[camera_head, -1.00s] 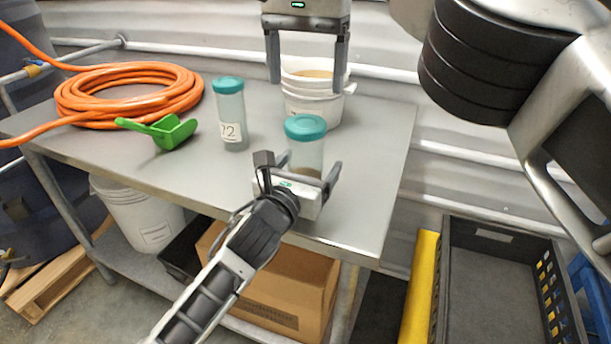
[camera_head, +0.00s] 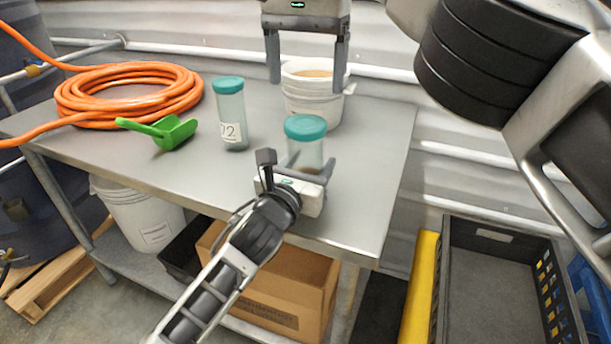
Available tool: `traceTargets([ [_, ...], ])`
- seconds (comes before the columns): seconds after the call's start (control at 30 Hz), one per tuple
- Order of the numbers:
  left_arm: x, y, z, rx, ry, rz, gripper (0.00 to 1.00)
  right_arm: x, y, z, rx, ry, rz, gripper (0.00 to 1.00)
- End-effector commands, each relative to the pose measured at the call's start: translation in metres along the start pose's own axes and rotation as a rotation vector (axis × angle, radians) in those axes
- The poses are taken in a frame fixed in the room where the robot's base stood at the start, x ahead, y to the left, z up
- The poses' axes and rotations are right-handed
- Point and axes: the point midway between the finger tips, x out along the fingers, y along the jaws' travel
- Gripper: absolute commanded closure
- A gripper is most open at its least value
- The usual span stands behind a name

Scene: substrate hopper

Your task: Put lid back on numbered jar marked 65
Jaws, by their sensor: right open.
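A clear jar (camera_head: 305,155) with a teal lid (camera_head: 305,127) on top stands upright near the table's front right; no number shows on its visible side. Dark contents show low in it. My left gripper (camera_head: 297,163) is at this jar's lower part, one finger to each side; whether both fingers touch it is unclear. A second clear jar (camera_head: 231,110) with a teal lid (camera_head: 228,84) stands to the left, its label (camera_head: 231,132) seeming to read 72. My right gripper (camera_head: 307,72) is open and empty, pointing down in front of the white bucket.
The white bucket (camera_head: 303,106) with tan contents stands at the back of the metal table (camera_head: 375,165). An orange hose coil (camera_head: 130,92) and green scoop (camera_head: 168,131) lie left. The table's right side is clear. A black crate (camera_head: 490,290) stands below right.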

Motion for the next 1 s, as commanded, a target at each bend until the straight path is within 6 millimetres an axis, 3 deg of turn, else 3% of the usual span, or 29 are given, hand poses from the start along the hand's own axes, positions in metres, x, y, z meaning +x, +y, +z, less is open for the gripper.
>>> traceTargets([
  [0.57, 0.000, 0.000, -0.001, 0.000, 0.001, 0.000, 1.00, 0.009, 0.000, -0.002, -0.001, 0.000, 0.001, 0.20],
  [0.77, 0.000, 0.000, -0.001, 0.000, 0.001, 0.000, 1.00, 0.028, 0.001, -0.001, -0.002, -0.002, 0.000, 0.20],
  [1.0, 0.000, 0.000, -0.001, 0.000, 0.002, 0.000, 1.00, 0.065, 0.001, -0.001, 0.000, -0.002, 0.001, 0.20],
])
